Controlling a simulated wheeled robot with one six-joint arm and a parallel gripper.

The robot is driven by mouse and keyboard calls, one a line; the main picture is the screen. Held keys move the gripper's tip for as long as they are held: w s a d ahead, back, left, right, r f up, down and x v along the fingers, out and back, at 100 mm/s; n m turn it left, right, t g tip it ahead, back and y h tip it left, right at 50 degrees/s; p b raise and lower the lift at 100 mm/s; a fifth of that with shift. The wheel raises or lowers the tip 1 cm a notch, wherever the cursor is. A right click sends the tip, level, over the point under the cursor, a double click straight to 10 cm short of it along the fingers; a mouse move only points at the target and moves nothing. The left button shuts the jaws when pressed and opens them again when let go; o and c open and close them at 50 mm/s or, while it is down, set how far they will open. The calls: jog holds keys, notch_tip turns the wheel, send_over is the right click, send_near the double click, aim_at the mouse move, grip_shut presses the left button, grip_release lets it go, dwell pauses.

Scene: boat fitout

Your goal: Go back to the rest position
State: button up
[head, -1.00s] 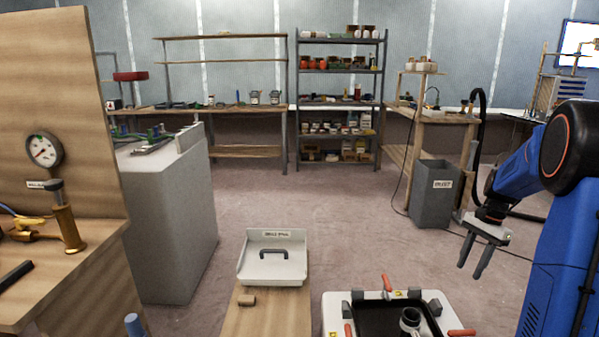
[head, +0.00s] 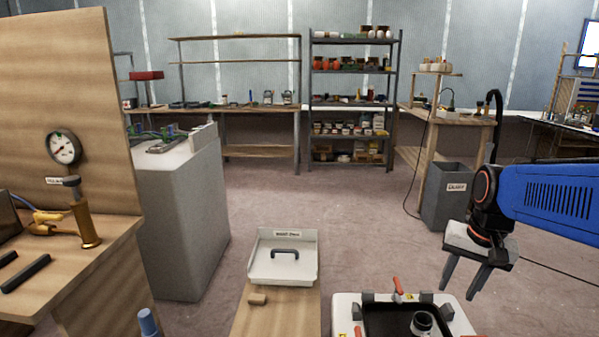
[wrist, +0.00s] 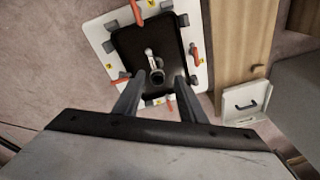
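My gripper (head: 463,277) hangs at the right of the head view, fingers pointing down. Its two fingers are apart with nothing between them. In the wrist view my gripper (wrist: 160,82) is also open, seen above a white fixture plate (wrist: 197,37) with a dark recessed panel and red-handled clamps. The same fixture (head: 344,305) shows at the bottom of the head view, below and left of the gripper. A grey cylindrical fitting (head: 421,323) stands on its dark panel; it also shows in the wrist view (wrist: 156,76).
A white tray (head: 258,272) with a dark handle piece lies on a wooden bench (head: 272,321) left of the fixture. A grey bin (head: 440,208) stands behind the gripper. A pump stand and gauge (head: 64,148) are at far left. The middle floor is clear.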

jog(key=s+a+f+n+t, duration=0.1)
jog(key=s+a+n, duration=0.2)
jog(key=s, duration=0.3)
jog(key=s+a+f+n+t, duration=0.1)
jog(key=s+a+n, duration=0.1)
jog(key=s, duration=0.5)
jog(key=shift+s+a+f+n+t, duration=0.25)
jog(key=shift+a+n+t, duration=0.15)
jog(key=shift+a, duration=0.25)
